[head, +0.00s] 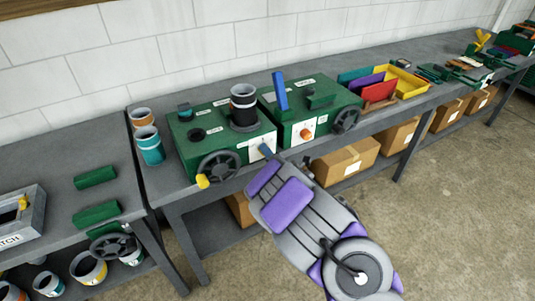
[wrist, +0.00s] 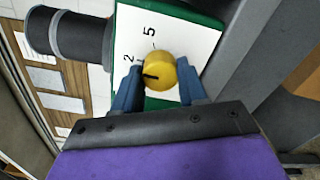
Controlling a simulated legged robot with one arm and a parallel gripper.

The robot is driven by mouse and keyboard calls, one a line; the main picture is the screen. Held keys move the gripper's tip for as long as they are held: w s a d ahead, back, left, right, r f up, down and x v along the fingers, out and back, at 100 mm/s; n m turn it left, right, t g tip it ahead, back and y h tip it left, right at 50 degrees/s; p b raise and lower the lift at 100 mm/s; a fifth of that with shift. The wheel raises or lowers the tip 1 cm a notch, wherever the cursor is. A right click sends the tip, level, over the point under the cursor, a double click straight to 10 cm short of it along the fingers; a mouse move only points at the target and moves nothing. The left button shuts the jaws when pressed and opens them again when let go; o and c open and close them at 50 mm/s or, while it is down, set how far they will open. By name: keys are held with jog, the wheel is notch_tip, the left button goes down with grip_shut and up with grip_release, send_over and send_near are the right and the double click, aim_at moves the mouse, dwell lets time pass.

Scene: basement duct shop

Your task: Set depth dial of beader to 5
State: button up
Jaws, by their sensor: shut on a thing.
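The beader seems to be the left green machine (head: 190,143) on the bench, with a white dial plate (head: 256,153) on its front. My gripper (head: 266,152) is at that plate and hides the dial in the head view. In the wrist view, the blue fingers of my gripper (wrist: 160,80) are shut on a round yellow dial (wrist: 162,66), one on each side. The dial's black pointer mark points left in the picture, toward the left finger, below the printed 2. The printed 5 (wrist: 150,31) stands above the dial. Any other numbers are hidden or unreadable.
A second green machine (head: 330,112) with an orange knob (head: 306,134) and blue lever (head: 280,91) stands just right. A black handwheel (head: 219,168) with a yellow handle juts out left of my gripper. Cardboard boxes (head: 345,160) sit on the shelf below. The floor at right is clear.

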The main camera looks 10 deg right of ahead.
jog(key=m+p, duration=0.1)
jog(key=m, duration=0.2)
jog(key=m+p, duration=0.2)
jog(key=m, duration=0.2)
jog(key=m+p, duration=0.2)
jog(key=m, duration=0.2)
jog(key=shift+d+f, duration=0.15)
jog(key=shift+f, duration=0.15)
jog(key=shift+s+f+m+p, duration=0.1)
jog(key=shift+f+m+p, duration=0.05)
jog(key=shift+m+p, duration=0.2)
jog(key=o, duration=0.7)
jog(key=shift+c, duration=0.2)
jog(key=o, duration=0.4)
jog(key=shift+r, duration=0.2)
